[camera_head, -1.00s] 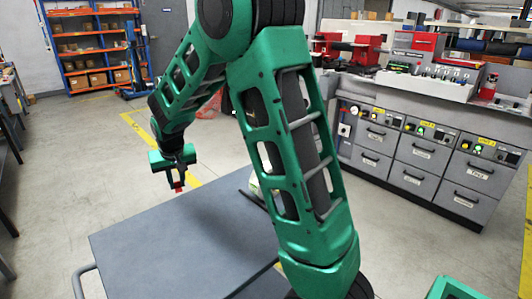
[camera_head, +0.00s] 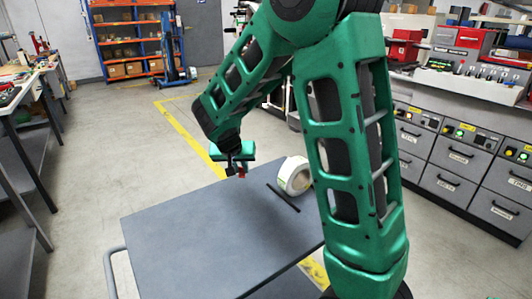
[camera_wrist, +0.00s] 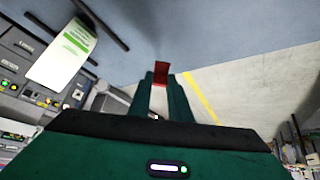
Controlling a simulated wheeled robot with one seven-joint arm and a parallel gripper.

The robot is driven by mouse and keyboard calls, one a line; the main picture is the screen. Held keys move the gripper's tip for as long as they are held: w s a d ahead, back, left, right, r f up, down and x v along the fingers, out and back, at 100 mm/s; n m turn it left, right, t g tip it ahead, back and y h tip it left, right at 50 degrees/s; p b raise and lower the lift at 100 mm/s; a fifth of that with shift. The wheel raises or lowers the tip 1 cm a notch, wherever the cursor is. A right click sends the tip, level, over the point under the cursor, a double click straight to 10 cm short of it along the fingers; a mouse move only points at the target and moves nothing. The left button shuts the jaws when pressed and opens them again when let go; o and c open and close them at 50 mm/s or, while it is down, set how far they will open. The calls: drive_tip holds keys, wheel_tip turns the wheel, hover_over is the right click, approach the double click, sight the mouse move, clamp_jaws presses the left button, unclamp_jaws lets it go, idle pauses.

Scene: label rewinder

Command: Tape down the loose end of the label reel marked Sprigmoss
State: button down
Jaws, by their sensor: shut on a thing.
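My gripper (camera_head: 241,171) is shut on a small red strip, which looks like tape. The red strip (camera_wrist: 161,72) sticks out past the fingertips in the wrist view. A white label reel (camera_head: 294,176) with green marking sits near the far right of a grey cart top (camera_head: 200,235). My gripper is to the left of the reel and apart from it.
A thin black bar (camera_head: 283,197) lies on the cart top in front of the reel. The rest of the cart top is clear. Grey drawer cabinets (camera_head: 455,150) stand at right, a cluttered workbench (camera_head: 25,78) at left, and orange shelving (camera_head: 125,40) behind.

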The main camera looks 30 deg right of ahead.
drive_tip(key=s+d+r+m+g+h, duration=0.3)
drive_tip(key=s+d+r+m+h, duration=0.35)
drive_tip(key=s+r, duration=0.3)
drive_tip(key=shift+d+f, duration=0.65)
drive_tip(key=shift+f, duration=0.4)
drive_tip(key=shift+d+f, duration=0.6)
drive_tip(key=shift+f, duration=0.5)
drive_tip(key=shift+d+f, duration=0.65)
drive_tip(key=shift+f, duration=0.4)
drive_tip(key=shift+d+f, duration=0.1)
drive_tip(key=shift+f, duration=0.1)
drive_tip(key=c, duration=1.6)
unclamp_jaws()
drive_tip(key=shift+o, duration=0.2)
